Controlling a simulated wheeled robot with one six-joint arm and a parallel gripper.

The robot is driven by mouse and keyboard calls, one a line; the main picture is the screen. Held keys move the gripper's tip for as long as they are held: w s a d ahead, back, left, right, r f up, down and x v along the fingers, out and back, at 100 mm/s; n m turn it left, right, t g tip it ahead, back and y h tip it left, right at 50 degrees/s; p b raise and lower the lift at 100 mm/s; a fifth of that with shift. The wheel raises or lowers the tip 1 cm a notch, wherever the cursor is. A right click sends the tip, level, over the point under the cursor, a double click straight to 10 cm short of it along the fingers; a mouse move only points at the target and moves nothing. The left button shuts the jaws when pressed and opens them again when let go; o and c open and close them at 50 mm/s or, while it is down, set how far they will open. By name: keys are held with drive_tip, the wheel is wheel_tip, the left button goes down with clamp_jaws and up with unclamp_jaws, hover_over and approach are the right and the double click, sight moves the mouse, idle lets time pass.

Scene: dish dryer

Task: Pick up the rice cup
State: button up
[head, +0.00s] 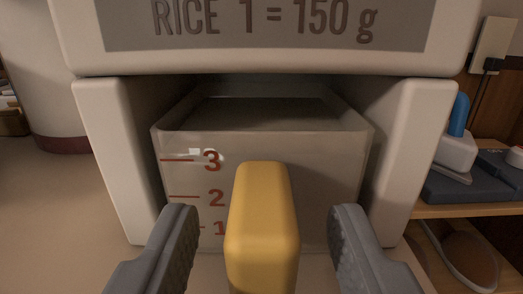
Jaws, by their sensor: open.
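The rice cup (325,165) is a clear, boxy container with red marks 1, 2 and 3 on its front. It sits inside the opening of a white dispenser (420,130) labelled "RICE 1 = 150 g". Its yellow handle (262,215) points toward me. My gripper (263,222) is open, with one grey finger on each side of the handle and a visible gap to it on both sides. The lower end of the handle is cut off by the picture's bottom edge.
The dispenser's side walls stand close on both sides of the cup, and its labelled body (270,30) overhangs it. At right, a wooden shelf (470,210) holds a dark blue and white object (460,170). A white rounded object (55,80) stands at left.

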drive_tip(key=shift+w, duration=0.8)
clamp_jaws()
drive_tip(key=shift+r, duration=0.1)
drive_tip(key=shift+s+r, duration=0.15)
drive_tip(key=shift+r, duration=0.65)
drive_tip(key=s+d, duration=0.1)
drive_tip(key=s, duration=1.6)
drive_tip(key=shift+s+d, duration=0.25)
drive_tip(key=shift+s, duration=0.1)
drive_tip(key=shift+f, duration=0.1)
